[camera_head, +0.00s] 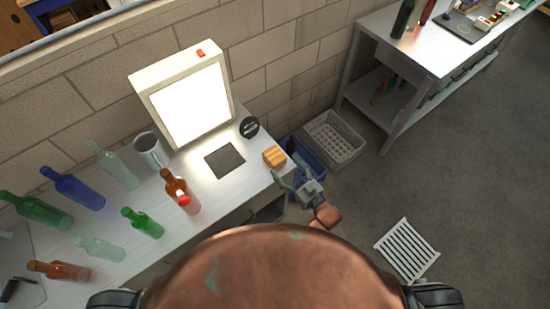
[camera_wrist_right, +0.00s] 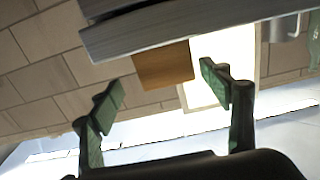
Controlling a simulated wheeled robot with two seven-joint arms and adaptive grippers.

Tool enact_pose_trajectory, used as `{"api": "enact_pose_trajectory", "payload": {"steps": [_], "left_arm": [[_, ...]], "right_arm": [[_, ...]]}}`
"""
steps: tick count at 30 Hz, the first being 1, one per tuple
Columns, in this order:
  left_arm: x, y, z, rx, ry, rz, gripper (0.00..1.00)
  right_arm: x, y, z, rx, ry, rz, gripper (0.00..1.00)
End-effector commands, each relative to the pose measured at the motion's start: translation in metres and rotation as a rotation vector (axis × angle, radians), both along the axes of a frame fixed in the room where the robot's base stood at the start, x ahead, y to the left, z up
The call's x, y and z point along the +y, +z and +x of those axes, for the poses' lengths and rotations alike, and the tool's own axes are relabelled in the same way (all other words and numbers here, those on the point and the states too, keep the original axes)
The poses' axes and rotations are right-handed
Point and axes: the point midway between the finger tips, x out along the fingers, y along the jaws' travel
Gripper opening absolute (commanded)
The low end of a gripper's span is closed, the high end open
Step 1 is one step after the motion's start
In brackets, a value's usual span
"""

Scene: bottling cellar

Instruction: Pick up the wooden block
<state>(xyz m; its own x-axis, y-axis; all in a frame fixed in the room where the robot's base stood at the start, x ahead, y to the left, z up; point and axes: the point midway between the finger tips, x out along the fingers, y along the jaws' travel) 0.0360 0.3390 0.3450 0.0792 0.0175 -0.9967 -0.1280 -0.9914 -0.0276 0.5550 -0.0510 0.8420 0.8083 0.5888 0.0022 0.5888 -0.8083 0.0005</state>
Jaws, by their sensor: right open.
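The wooden block (camera_head: 275,156) is a small light-brown block near the right corner of the white bench (camera_head: 236,193). In the right wrist view the block (camera_wrist_right: 163,66) appears against the bench edge, in line with the gap between my fingers. My right gripper (camera_head: 289,173) is just off the bench corner, on the near right side of the block. Its green fingers are spread apart and empty, and it also shows in the right wrist view (camera_wrist_right: 162,91). The fingers look clear of the block. My left gripper is not in view.
A lit white panel (camera_head: 190,102), a dark square mat (camera_head: 225,160), a black disc (camera_head: 250,127) and several bottles share the bench. A blue crate (camera_head: 318,172) and a grey crate (camera_head: 345,151) stand beyond the bench end. A white slatted piece (camera_head: 407,250) lies on open floor.

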Motion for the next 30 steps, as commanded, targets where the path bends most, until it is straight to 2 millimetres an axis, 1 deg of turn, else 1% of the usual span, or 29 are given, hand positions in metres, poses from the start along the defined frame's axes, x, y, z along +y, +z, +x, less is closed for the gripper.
{"api": "enact_pose_trajectory", "payload": {"steps": [1, 5, 12, 16, 23, 30], "left_arm": [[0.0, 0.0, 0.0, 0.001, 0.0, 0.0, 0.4], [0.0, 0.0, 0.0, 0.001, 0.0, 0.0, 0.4], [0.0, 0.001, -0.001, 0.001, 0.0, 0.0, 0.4], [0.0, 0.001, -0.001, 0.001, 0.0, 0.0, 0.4], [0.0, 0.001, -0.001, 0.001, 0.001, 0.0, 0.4], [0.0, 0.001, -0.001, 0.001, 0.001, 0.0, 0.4]], "right_arm": [[0.004, 0.001, 0.005, -0.002, 0.0, 0.001, 0.71], [0.013, 0.001, 0.014, 0.001, 0.0, 0.002, 0.71], [0.038, 0.003, 0.039, 0.0, -0.001, 0.0, 0.71], [0.043, 0.003, 0.047, 0.002, -0.001, -0.001, 0.71], [0.044, 0.002, 0.048, 0.002, -0.001, 0.0, 0.71], [0.044, 0.002, 0.048, 0.002, -0.001, 0.0, 0.56]]}}
